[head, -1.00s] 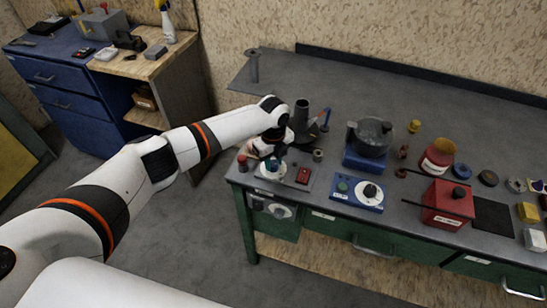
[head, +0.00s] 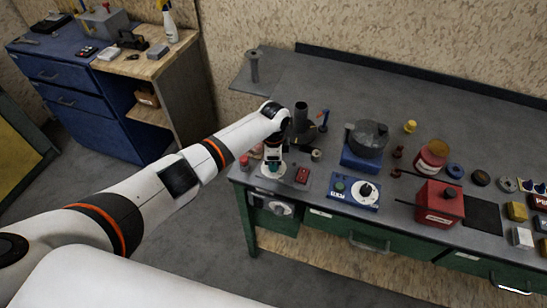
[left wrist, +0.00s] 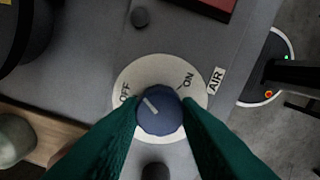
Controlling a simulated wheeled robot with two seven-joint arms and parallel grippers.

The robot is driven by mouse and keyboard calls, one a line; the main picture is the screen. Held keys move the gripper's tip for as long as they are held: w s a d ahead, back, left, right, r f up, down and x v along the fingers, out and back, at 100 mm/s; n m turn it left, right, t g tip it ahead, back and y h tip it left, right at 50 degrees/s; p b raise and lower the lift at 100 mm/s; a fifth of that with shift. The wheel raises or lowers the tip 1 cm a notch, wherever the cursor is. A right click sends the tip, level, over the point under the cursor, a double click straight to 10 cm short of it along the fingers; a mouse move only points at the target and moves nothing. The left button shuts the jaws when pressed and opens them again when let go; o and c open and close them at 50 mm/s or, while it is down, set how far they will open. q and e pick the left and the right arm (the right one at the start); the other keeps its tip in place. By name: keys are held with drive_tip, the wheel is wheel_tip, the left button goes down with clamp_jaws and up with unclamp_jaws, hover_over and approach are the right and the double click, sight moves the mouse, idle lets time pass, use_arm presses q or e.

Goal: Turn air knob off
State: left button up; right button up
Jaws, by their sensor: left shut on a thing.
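The air knob (left wrist: 160,112) is dark blue with a pale pointer line. It sits on a round white dial plate (left wrist: 150,68) marked OFF at left and ON at right, beside an AIR label (left wrist: 216,80). The pointer aims up-left, between the two marks and nearer OFF. My left gripper (left wrist: 160,118) has teal fingers on both sides of the knob and is shut on it. In the head view my left gripper (head: 272,168) points down at the bench's front left corner and hides most of the knob. My right gripper is not in view.
A dark upright cylinder (head: 300,116) stands behind. A red box (head: 438,206) and several small items fill the right. The bench's back strip is clear.

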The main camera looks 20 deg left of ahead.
use_arm(q)
drive_tip(key=n, duration=0.1)
drive_tip(key=n+p, duration=0.1)
drive_tip(key=n, duration=0.1)
drive_tip(key=shift+r+n, duration=0.2)
drive_tip(key=shift+n, duration=0.1)
drive_tip(key=shift+n+p, duration=0.65)
drive_tip(key=shift+n, duration=0.85)
drive_tip(key=shift+w, duration=0.1)
drive_tip(key=o, duration=1)
drive_tip(key=shift+f, duration=0.15)
wheel_tip(320, 180, up, 12)
drive_tip(key=shift+r+b, duration=0.1)
drive_tip(key=shift+b, duration=0.85)
